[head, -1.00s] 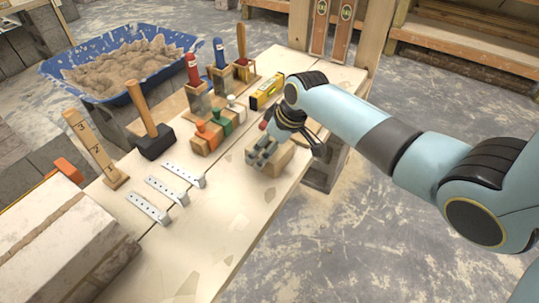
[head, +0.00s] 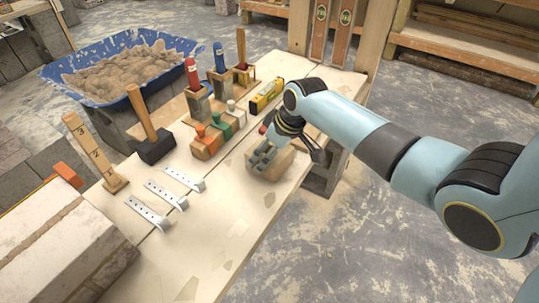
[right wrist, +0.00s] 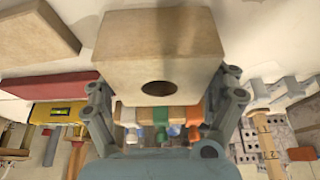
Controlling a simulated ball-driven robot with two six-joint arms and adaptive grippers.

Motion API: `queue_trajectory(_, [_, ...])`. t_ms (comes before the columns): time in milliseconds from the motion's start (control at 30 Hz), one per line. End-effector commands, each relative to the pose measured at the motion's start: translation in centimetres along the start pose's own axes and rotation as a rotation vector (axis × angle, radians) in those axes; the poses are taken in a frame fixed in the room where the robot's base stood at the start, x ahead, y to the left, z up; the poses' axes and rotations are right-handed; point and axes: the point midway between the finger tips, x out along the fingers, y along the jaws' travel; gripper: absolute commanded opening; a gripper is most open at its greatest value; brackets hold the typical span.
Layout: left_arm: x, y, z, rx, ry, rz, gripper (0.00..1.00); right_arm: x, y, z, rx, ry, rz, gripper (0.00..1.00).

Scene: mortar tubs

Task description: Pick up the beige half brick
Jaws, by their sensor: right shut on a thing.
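The beige half brick (head: 284,165) is at the right part of the long workbench in the head view. My right gripper (head: 268,158) is shut on it, with fingers at its sides. In the right wrist view the brick (right wrist: 160,50) fills the top middle, with a dark round hole in its near face. The right gripper (right wrist: 163,105) shows its fingers to the left and right of it. Fingers and wrist hide part of the brick in the head view. I cannot tell whether it touches the bench. My left gripper is in neither view.
Coloured-handled tools (head: 222,125), a yellow level (head: 266,95) and a mallet (head: 154,145) stand beyond the brick. Several metal straps (head: 165,196) lie to its left. Another beige block (right wrist: 38,35) and a red piece (right wrist: 50,86) are near it. The bench front is clear.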

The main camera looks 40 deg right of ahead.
Motion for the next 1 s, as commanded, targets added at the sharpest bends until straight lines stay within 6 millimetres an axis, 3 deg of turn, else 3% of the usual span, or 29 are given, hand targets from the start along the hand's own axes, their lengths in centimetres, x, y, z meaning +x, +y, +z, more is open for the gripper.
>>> queue_trajectory(267, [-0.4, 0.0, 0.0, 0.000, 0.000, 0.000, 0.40, -1.2, 0.1, -0.6, -0.001, 0.005, 0.002, 0.30])
queue_trajectory(500, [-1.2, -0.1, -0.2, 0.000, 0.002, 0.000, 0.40, -4.0, 0.1, -1.9, -0.002, 0.007, 0.003, 0.30])
queue_trajectory(1000, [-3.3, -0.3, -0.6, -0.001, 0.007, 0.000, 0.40, -12.1, -0.5, 4.4, -0.003, 0.002, 0.003, 0.30])
